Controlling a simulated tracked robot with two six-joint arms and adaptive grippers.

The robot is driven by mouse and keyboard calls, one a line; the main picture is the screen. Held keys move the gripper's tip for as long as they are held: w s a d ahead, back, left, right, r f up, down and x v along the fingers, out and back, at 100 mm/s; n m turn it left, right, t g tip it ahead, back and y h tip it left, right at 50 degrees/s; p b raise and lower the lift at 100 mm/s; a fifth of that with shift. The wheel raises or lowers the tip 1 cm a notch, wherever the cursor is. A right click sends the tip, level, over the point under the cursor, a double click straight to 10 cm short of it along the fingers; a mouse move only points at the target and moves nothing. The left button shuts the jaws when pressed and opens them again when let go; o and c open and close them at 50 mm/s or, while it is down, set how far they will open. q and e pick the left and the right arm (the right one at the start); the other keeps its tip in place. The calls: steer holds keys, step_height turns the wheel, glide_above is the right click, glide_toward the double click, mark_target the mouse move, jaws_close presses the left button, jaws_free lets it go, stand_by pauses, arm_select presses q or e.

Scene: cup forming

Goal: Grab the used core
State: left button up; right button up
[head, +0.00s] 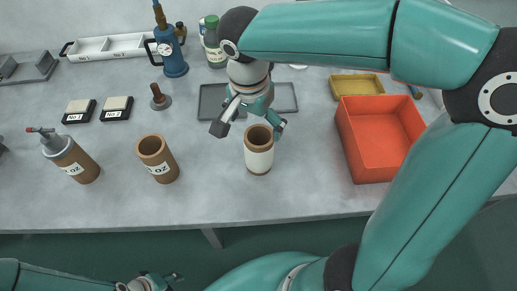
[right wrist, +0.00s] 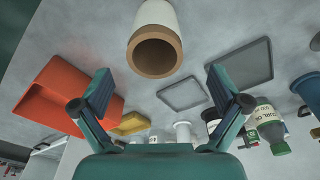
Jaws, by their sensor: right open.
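A hollow brown cylinder with a white band (head: 259,160) stands upright on the grey bench, right of centre; I take it for the used core, though no label on it can be read. In the right wrist view its open brown rim (right wrist: 155,52) faces me at top centre. My right gripper (head: 252,125) is open just behind and above it. In the right wrist view both fingers (right wrist: 162,88) are spread wide with nothing between them, and the core is beyond the tips, not held. My left gripper (head: 160,282) is low at the left, below the bench's front edge; its jaws are too small to read.
A brown labelled cylinder (head: 158,161) and another with a grey top (head: 75,160) stand left. An orange bin (head: 383,150) is right, with a yellow tray (head: 358,87) behind. A dark tray (head: 212,103), a blue pump can (head: 171,58) and a green-capped bottle (head: 213,45) stand behind.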

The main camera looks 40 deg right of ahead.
mark_target(260, 145)
steer(key=f, duration=0.5)
steer(key=d+f, duration=0.1)
steer(key=f, duration=0.1)
steer(key=shift+s+f+p, duration=0.15)
steer(key=shift+f+p, duration=0.15)
steer(key=shift+f, duration=0.55)
steer(key=c, duration=1.3)
